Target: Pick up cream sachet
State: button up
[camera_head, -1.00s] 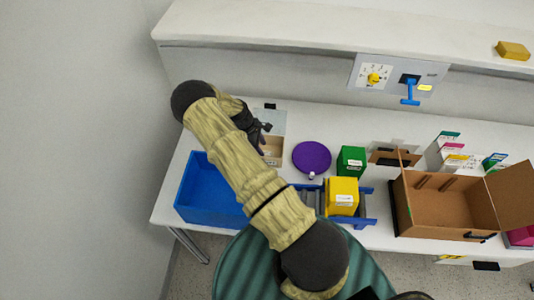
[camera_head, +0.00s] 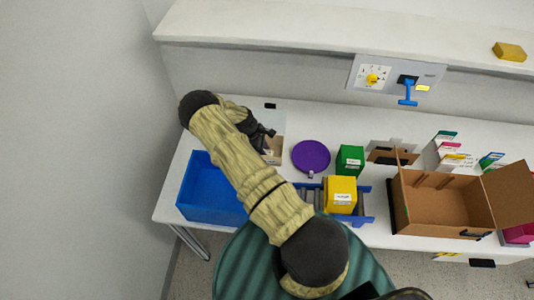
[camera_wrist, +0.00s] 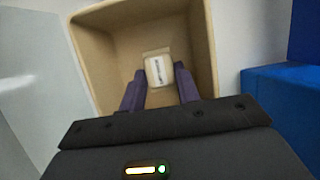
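The cream sachet (camera_wrist: 158,70) is a small whitish packet with dark print, inside a tan open bin (camera_wrist: 110,45) in the wrist view. My gripper (camera_wrist: 159,78) reaches into the bin with its two dark fingers apart. The sachet shows between and just beyond the fingertips; I cannot tell whether either finger touches it. In the head view my gripper (camera_head: 266,133) is over the small tan bin (camera_head: 273,155), partly covered by my arm. The sachet cannot be made out there.
A blue tub (camera_head: 195,190) stands left of my arm. A purple disc (camera_head: 311,156), a green box (camera_head: 350,160) and a yellow box (camera_head: 341,192) stand to the right. An open cardboard box (camera_head: 430,205) is farther right. A wall panel (camera_head: 385,75) with a blue handle is behind.

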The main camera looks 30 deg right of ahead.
jog(key=shift+c, duration=1.3)
jog(key=shift+r, duration=0.1)
notch_tip(320, 180, up, 10)
jog(key=b, duration=0.3)
jog(key=shift+a, duration=0.1)
